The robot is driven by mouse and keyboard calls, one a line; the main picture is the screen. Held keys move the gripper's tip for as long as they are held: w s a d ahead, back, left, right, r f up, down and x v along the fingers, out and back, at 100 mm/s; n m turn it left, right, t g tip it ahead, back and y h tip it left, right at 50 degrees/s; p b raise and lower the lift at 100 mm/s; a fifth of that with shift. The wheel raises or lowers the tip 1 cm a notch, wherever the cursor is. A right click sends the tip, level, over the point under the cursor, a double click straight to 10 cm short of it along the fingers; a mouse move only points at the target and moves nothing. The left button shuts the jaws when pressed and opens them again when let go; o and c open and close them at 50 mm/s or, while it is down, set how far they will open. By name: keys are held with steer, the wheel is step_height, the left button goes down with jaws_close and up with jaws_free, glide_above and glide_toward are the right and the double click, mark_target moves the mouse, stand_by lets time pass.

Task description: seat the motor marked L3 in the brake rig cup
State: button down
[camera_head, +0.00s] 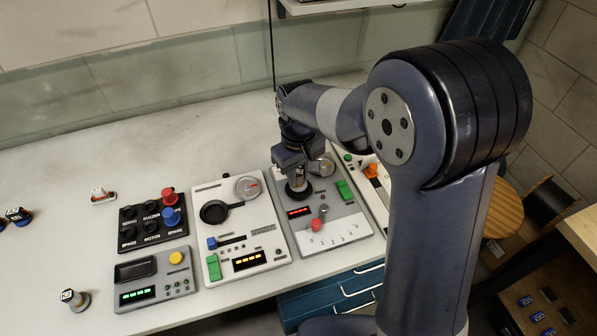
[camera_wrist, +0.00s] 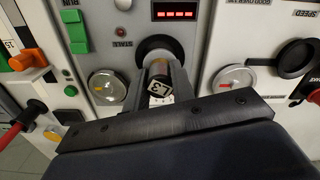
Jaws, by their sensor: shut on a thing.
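The motor marked L3 (camera_wrist: 160,88) is between the jaws of my gripper (camera_wrist: 160,72), its label facing the wrist camera. In the head view my gripper (camera_head: 298,179) points down over the brake rig (camera_head: 338,237), shut on the motor. The black round cup (camera_head: 299,191) is directly under the jaws. In the wrist view the cup (camera_wrist: 158,45) shows as a dark ring just beyond the motor. The motor's lower end is hidden, so I cannot tell how deep it sits. The rig has a red-lit display (camera_wrist: 175,14), a green switch (camera_wrist: 75,31) and a dial (camera_wrist: 107,87).
Farther left are a black rack (camera_head: 140,236) with red and blue pieces and a grey box (camera_head: 150,290). A loose labelled motor (camera_head: 75,299) stands at the front left. The back bench is clear.

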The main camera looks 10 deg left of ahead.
steer(key=shift+f+b, duration=0.45)
steer(key=shift+f, duration=0.65)
stand_by(2.7)
steer(key=c, duration=1.1)
jaws_free()
steer(key=shift+r+p, duration=2)
steer(key=shift+r, duration=0.55)
steer(key=shift+r+p, duration=1.6)
steer(key=shift+r, duration=0.4)
